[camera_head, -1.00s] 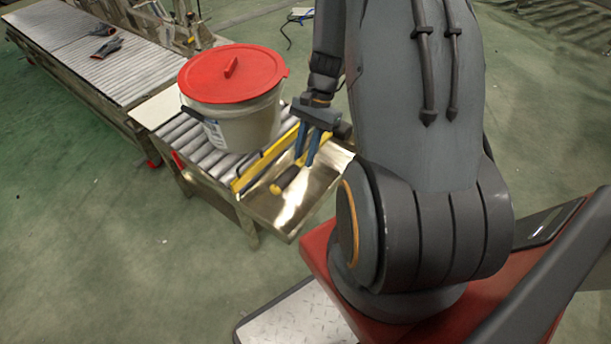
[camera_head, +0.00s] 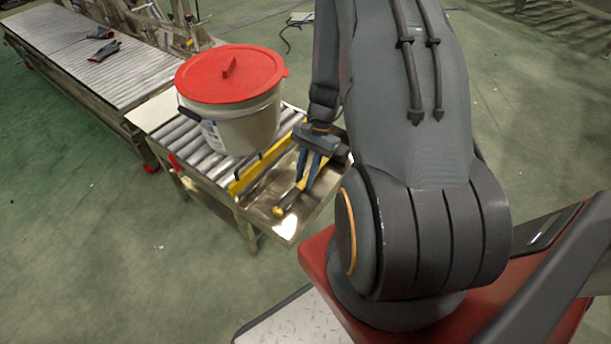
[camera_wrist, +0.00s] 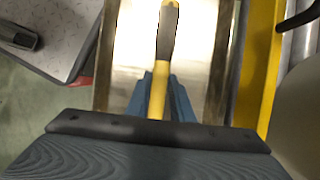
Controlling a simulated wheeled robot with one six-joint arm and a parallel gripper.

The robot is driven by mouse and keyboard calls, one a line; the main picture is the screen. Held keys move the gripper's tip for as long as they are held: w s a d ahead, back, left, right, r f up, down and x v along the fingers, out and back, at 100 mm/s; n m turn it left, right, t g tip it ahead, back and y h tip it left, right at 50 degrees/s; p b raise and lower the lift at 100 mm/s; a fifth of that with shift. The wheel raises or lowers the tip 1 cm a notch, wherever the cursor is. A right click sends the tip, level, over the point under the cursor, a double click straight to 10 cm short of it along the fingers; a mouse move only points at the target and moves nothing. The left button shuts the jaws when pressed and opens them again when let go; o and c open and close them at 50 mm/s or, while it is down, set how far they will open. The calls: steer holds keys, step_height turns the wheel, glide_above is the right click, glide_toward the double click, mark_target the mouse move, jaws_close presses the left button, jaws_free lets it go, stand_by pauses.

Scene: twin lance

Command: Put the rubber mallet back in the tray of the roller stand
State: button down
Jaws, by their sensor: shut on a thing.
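The rubber mallet has a yellow handle with a black grip (camera_head: 285,204); the handle also runs up the middle of the wrist view (camera_wrist: 167,38). My gripper (camera_head: 306,180) points down with its blue fingers on either side of the handle, shut on it; the fingers also show in the wrist view (camera_wrist: 158,92). The mallet lies over the metal tray (camera_head: 287,229) at the near side of the roller stand (camera_head: 180,137). I cannot tell whether it touches the tray floor. The mallet's head is hard to make out beside my dark gripper body.
A white bucket (camera_head: 247,128) with a red lid (camera_head: 225,84) stands on the rollers. A yellow bar (camera_head: 245,178) lies between the rollers and the tray. A long roller conveyor (camera_head: 135,75) with dark gloves (camera_head: 103,50) stands at the back left. The green floor is clear at left.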

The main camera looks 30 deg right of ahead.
steer(key=c, duration=1.6)
jaws_free()
steer(key=shift+o, duration=0.2)
steer(key=p+v, duration=0.3)
steer(key=v, duration=0.9)
steer(key=s+a+r+n+h, duration=0.1)
steer(key=a+r+n, duration=0.4)
steer(key=a+r, duration=0.4)
steer(key=s+a+r+n+h, duration=0.15)
steer(key=a+r+n, duration=0.45)
steer(key=a, duration=0.6)
steer(key=s+a+r+n+t, duration=0.1)
steer(key=s+a+r+n, duration=0.3)
steer(key=s+a, duration=0.1)
steer(key=s+a+r+n+t+h, duration=0.1)
steer(key=s+a+r+n, duration=0.2)
steer(key=s+a, duration=0.3)
steer(key=shift+s+r+n, duration=0.4)
steer(key=shift+s+r, duration=0.45)
steer(key=shift+s, duration=0.3)
